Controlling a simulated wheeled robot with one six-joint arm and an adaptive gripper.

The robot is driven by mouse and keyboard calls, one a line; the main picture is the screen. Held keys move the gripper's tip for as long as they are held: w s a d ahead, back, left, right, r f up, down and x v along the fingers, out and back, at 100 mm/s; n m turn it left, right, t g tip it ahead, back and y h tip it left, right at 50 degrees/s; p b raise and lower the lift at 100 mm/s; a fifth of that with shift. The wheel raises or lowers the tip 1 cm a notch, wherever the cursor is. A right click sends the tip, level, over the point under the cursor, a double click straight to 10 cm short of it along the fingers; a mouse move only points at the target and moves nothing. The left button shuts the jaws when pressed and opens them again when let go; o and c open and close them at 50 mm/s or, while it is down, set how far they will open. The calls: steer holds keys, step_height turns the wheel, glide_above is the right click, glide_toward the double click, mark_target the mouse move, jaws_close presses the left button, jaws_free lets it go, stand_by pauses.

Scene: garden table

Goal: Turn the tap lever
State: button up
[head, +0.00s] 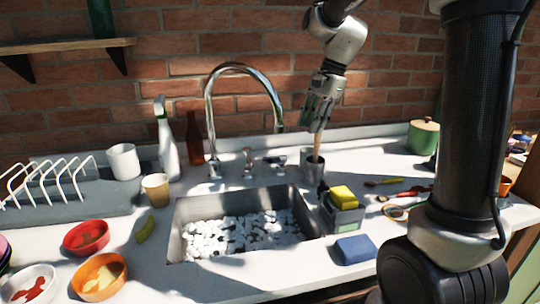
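The chrome tap (207,110) arches over the sink at the back of the counter. Small chrome fittings stand to the right of its base: an upright one (248,163) and one with a flat lever-like top (275,161). I cannot tell for sure which one is the tap lever. My gripper (318,122) points down from above, to the right of the tap and higher than these fittings. A wooden handle (317,146) rises from a metal cup (312,165) to just under its fingertips. Whether the fingers touch the handle, or are open or shut, is unclear.
The sink (182,225) holds many pale lumps. A caddy (343,216) with a yellow sponge stands right of it. A spray bottle (167,145) and brown bottle (194,140) stand left of the tap. A brick wall (300,60) closes the back.

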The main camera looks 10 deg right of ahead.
mark_target(274, 161)
steer(key=w+a+f+m, duration=0.1)
steer(key=w+f, duration=0.1)
steer(key=w, duration=0.1)
steer(key=w+a+f+m+y, duration=0.1)
steer(key=w+a+f+m, duration=0.1)
steer(key=w, duration=0.1)
steer(key=w+a+f+m+g, duration=0.1)
steer(key=w+f+m, duration=0.1)
steer(key=w+f, duration=0.1)
steer(key=shift+w+a+f, duration=0.1)
steer(key=shift+w+a, duration=0.05)
steer(key=shift+w, duration=0.05)
steer(key=x, duration=0.7)
steer(key=shift+s+a+f, duration=0.1)
steer(key=shift+a+f, duration=0.05)
steer(key=shift+c, duration=0.3)
jaws_close()
